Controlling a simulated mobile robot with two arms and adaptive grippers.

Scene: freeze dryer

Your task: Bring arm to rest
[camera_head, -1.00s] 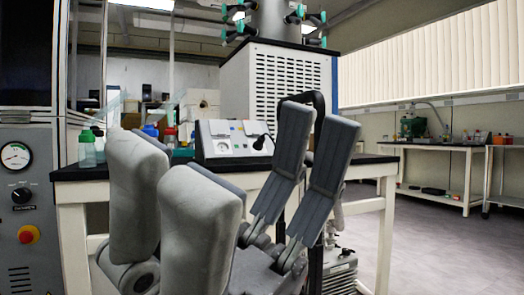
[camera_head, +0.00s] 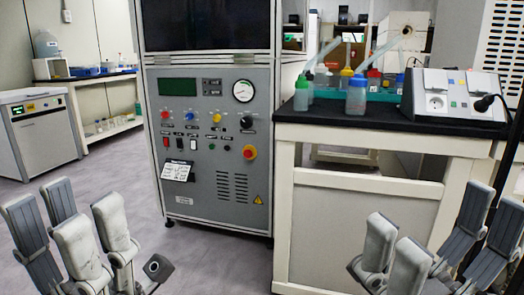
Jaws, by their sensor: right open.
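My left gripper (camera_head: 68,225) is at the lower left of the head view, its grey padded fingers pointing up and spread apart with nothing between them. My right gripper (camera_head: 432,235) is at the lower right, in front of the bench, fingers up, wide apart and empty. Its far fingers run close to the right picture edge. Most of both arms is out of the picture.
A grey control cabinet (camera_head: 213,195) with a gauge and knobs stands in the middle. To its right is a black-topped bench (camera_head: 390,126) with bottles (camera_head: 356,97) and a socket box (camera_head: 448,103). A white unit (camera_head: 38,138) stands at left. Floor (camera_head: 185,235) is clear between.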

